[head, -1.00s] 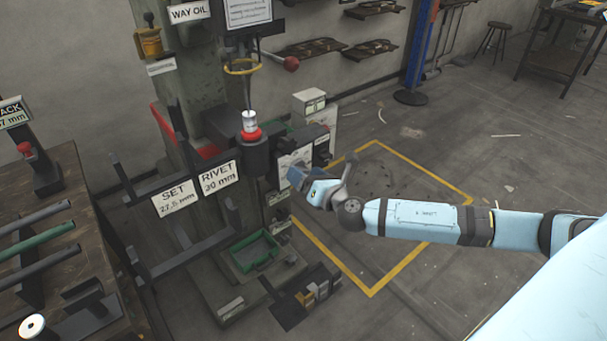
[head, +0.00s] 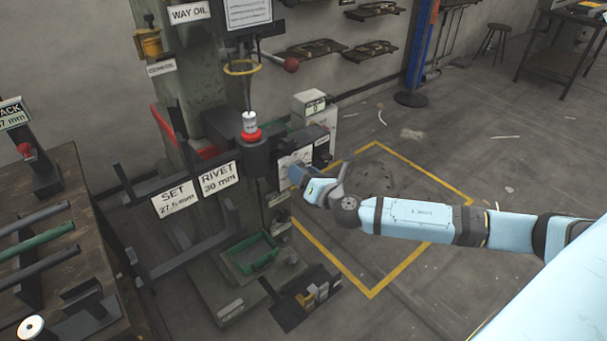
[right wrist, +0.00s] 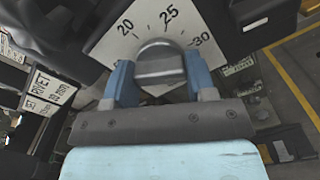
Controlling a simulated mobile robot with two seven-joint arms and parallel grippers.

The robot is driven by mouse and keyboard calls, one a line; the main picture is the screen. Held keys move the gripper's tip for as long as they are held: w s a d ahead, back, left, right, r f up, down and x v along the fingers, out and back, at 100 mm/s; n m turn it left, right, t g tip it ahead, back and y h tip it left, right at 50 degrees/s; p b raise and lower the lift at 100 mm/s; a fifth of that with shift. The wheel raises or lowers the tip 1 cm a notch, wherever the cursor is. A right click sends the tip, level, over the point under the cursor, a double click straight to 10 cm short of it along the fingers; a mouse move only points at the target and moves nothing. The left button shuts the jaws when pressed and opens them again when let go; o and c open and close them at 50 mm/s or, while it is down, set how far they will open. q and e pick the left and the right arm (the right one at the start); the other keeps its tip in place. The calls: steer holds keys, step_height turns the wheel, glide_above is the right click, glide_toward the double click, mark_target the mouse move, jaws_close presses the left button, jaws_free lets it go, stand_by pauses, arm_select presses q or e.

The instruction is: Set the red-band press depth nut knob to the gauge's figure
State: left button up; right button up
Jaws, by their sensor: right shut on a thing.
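The red-band press (head: 254,155) stands left of centre in the head view, with a red ring below a silver top. Its pale dial plate (right wrist: 113,43) shows 20, 25 and 30 in the right wrist view. The round grey depth nut knob (right wrist: 160,62) sits in front of the plate. My right gripper (head: 301,177) has its blue fingers on both sides of the knob and is shut on it; the fingers also show in the right wrist view (right wrist: 158,82). I cannot make out a pointer on the knob. My left gripper is not in view.
Cards on the press read SET 27.5 mm (head: 175,200) and RIVET 30 mm (head: 219,178). A partly cut-off PACK display (head: 13,112) stands on the left bench. A small boxed readout (head: 310,104) is behind the dial. Open floor lies to the right.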

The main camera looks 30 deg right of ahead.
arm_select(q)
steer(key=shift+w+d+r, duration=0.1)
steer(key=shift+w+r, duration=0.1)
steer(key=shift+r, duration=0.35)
arm_select(e)
steer(key=shift+m, duration=4.8)
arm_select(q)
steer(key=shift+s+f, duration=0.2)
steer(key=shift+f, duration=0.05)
arm_select(e)
steer(key=o, duration=0.9)
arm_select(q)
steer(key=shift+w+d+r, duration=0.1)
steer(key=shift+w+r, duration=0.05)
arm_select(e)
steer(key=shift+o, duration=0.2)
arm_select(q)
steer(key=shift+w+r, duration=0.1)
arm_select(e)
steer(key=shift+s, duration=0.1)
